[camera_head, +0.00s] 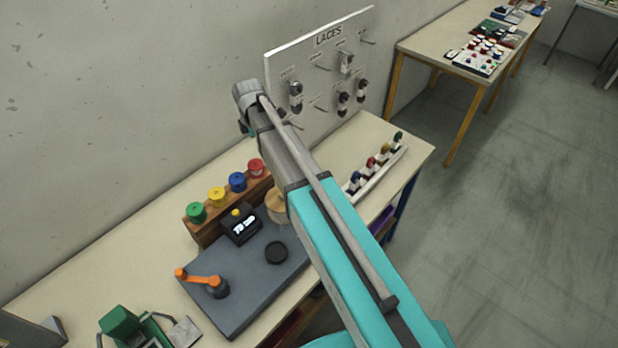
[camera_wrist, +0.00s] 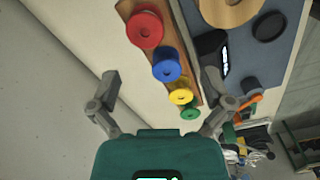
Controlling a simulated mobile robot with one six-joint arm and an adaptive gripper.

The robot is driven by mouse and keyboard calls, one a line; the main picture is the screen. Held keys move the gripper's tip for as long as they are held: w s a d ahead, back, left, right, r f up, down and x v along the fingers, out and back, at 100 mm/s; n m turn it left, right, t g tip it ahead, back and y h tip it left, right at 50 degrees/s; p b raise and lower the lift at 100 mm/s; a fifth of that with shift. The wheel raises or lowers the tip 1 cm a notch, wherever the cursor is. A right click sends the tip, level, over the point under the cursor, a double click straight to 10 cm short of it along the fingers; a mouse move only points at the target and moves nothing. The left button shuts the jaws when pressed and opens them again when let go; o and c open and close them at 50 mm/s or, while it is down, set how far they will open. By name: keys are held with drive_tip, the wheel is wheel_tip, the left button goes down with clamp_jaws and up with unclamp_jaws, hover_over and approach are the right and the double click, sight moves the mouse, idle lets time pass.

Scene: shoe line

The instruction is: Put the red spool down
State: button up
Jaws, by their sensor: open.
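The red spool (camera_head: 256,168) sits on the wooden rack (camera_head: 207,234), at the right end of a row with blue, yellow and green spools. It also shows in the wrist view (camera_wrist: 145,29), at the top of the row. My gripper (camera_wrist: 161,80) is open, its two fingers wide apart and nothing held between them. In the wrist view the red spool lies beyond the fingertips, apart from them. In the head view my arm reaches up past the rack, and its fingers are mostly hidden.
The blue (camera_head: 237,182), yellow (camera_head: 217,196) and green (camera_head: 197,212) spools share the rack. A grey station (camera_head: 240,295) with an orange crank (camera_head: 198,277) and a small display (camera_head: 241,224) stands in front. A LACES board (camera_head: 320,70) stands behind my arm.

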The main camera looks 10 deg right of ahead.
drive_tip(key=s+d+m, duration=0.7)
drive_tip(key=s+m, duration=0.3)
drive_tip(key=s+d+m, duration=0.7)
drive_tip(key=s+m, duration=0.3)
drive_tip(key=s, duration=0.1)
drive_tip(key=shift+s+d, duration=0.2)
drive_tip(key=shift+s, duration=0.1)
idle(1.4)
